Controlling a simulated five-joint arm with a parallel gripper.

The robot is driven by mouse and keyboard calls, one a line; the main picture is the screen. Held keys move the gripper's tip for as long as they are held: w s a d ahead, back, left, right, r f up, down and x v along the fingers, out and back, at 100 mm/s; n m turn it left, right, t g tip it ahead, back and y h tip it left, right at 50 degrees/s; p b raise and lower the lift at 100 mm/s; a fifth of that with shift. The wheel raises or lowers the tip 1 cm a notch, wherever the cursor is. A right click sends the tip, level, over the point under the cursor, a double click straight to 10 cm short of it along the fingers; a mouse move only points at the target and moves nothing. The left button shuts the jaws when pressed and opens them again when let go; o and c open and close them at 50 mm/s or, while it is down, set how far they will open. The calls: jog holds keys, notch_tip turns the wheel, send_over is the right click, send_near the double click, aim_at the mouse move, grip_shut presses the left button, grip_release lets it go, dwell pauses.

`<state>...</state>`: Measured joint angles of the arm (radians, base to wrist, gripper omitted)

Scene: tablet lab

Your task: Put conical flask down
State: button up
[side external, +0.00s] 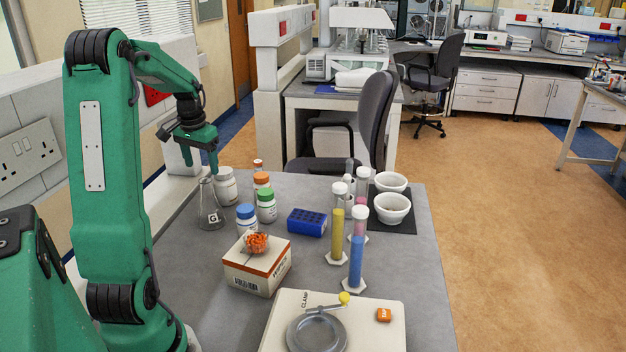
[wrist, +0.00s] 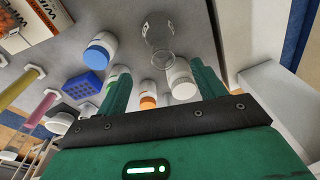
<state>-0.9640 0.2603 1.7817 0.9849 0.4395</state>
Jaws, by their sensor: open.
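The clear conical flask (side external: 209,208) stands upright on the grey bench at its left side, with a small label on its front. It also shows in the wrist view (wrist: 159,42), beyond my fingertips. My gripper (side external: 200,162) is above the flask's neck in the side view, fingers pointing down. In the wrist view my gripper's two fingers (wrist: 161,76) are spread apart with nothing clamped between them. The flask looks empty. I cannot tell from the side view whether a finger touches its neck.
A white bottle (side external: 226,186) stands close behind the flask. Orange-capped (side external: 262,184), green-capped (side external: 266,208) and blue-capped (side external: 246,219) bottles stand to its right. A blue rack (side external: 307,222), a box (side external: 257,268), filled cylinders (side external: 338,240) and a tablet press (side external: 379,340) occupy the bench.

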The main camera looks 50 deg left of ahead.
jog(key=shift+r, duration=0.25)
dwell(0.4)
jog(key=shift+w+d+r, duration=0.1)
jog(key=shift+d, duration=0.15)
jog(key=w+d+r+m+t, duration=0.1)
jog(key=w+d+r, duration=0.15)
jog(key=d, duration=0.65)
jog(key=w+d+r+m+t, duration=0.15)
jog(key=d+r, duration=0.25)
jog(key=d, duration=0.6)
jog(key=s+d+m+t, duration=0.1)
jog(key=s+d, duration=0.3)
jog(key=d, duration=0.5)
jog(key=s+d+m+t+h, duration=0.1)
jog(key=s+d+m, duration=0.1)
jog(key=d, duration=0.7)
jog(key=shift+s+f, duration=0.3)
jog(key=shift+s, duration=0.55)
jog(key=shift+m, duration=0.25)
